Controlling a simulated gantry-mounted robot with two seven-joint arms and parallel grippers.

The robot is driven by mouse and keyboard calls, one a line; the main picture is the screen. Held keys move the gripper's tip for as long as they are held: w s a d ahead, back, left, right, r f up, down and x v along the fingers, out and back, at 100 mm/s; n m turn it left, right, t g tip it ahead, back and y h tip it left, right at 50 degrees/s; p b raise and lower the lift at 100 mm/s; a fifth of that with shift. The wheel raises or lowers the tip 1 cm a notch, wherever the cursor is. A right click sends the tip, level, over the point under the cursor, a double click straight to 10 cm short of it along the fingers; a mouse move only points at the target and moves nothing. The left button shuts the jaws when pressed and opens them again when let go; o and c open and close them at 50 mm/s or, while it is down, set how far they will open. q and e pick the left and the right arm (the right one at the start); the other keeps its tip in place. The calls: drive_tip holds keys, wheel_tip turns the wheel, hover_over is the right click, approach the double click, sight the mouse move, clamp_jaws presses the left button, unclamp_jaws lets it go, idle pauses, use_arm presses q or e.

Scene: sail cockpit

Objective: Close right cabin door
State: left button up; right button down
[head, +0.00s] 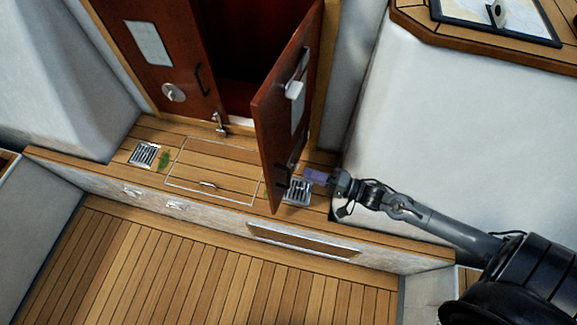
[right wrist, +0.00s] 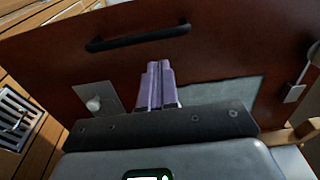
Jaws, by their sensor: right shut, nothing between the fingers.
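The right cabin door (head: 275,115) is a dark red-brown panel standing open, swung out over the wooden step. Its dark handle (head: 283,180) is near the lower free edge; the handle also shows in the right wrist view (right wrist: 138,37). My right gripper (head: 308,177) is shut and empty, close beside the door's right-hand face near the handle. In the right wrist view its purple fingers (right wrist: 157,75) are together in front of the panel, below the handle; I cannot tell whether they touch it. The left cabin door (head: 155,55) is at the left of the dark opening. My left gripper is not in view.
A metal latch (head: 219,124) stands at the sill of the opening. Floor grates (head: 145,154) and a hatch (head: 213,170) lie in the step. White cockpit walls (head: 440,130) rise at the right. The slatted floor (head: 190,265) in front is clear.

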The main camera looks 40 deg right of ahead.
drive_tip(key=x, duration=0.7)
drive_tip(key=shift+w+a, duration=0.2)
drive_tip(key=shift+w, duration=0.15)
drive_tip(key=shift+w, duration=0.1)
